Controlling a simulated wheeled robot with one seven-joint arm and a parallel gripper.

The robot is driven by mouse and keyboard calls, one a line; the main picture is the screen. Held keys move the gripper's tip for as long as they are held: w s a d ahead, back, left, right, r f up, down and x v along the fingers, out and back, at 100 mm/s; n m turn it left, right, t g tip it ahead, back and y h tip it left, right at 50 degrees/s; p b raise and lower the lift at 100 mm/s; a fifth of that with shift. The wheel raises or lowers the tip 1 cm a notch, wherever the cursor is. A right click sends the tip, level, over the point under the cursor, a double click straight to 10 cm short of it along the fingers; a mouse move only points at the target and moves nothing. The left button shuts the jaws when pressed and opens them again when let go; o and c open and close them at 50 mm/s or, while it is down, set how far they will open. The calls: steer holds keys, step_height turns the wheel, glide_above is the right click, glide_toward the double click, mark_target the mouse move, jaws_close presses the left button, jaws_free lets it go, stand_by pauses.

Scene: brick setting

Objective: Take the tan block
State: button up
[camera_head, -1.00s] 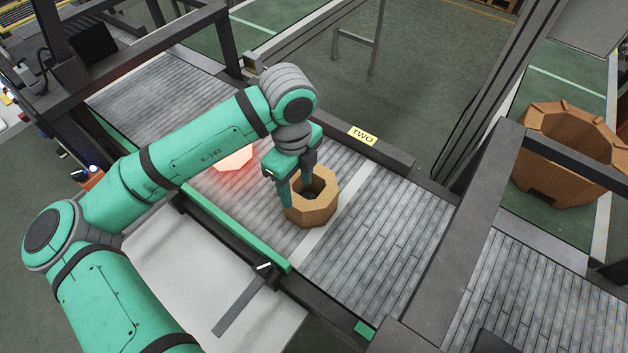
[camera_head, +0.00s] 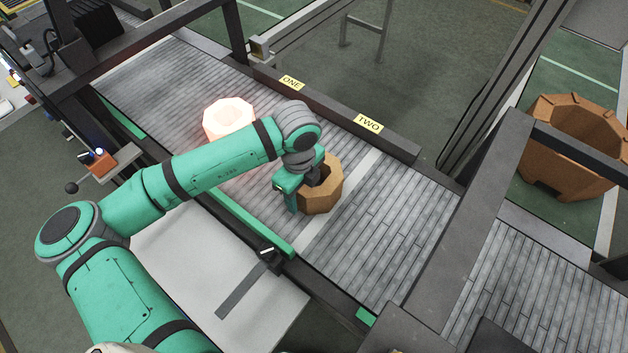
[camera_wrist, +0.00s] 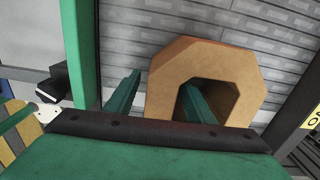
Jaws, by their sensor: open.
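The tan block (camera_head: 326,196) is an octagonal ring with a hole through it. It lies on the grey slatted conveyor beside a pale cross stripe. My gripper (camera_head: 303,192) is down at the block, its jaws apart. In the wrist view, my gripper (camera_wrist: 160,82) has one finger outside the tan block (camera_wrist: 178,58) and the other inside its hole, so the near wall lies between them. I cannot tell whether either finger touches the wall. In the head view my wrist hides part of the block and its hole.
A glowing pinkish-white ring block (camera_head: 229,118) stands farther up the conveyor (camera_head: 385,240), behind my forearm. Yellow labels ONE (camera_head: 291,83) and TWO (camera_head: 368,122) mark the far rail. A large brown octagonal bin (camera_head: 575,145) stands at right. Dark frame posts flank the belt.

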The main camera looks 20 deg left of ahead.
jaws_close()
steer(key=shift+r, duration=0.1)
stand_by(1.3)
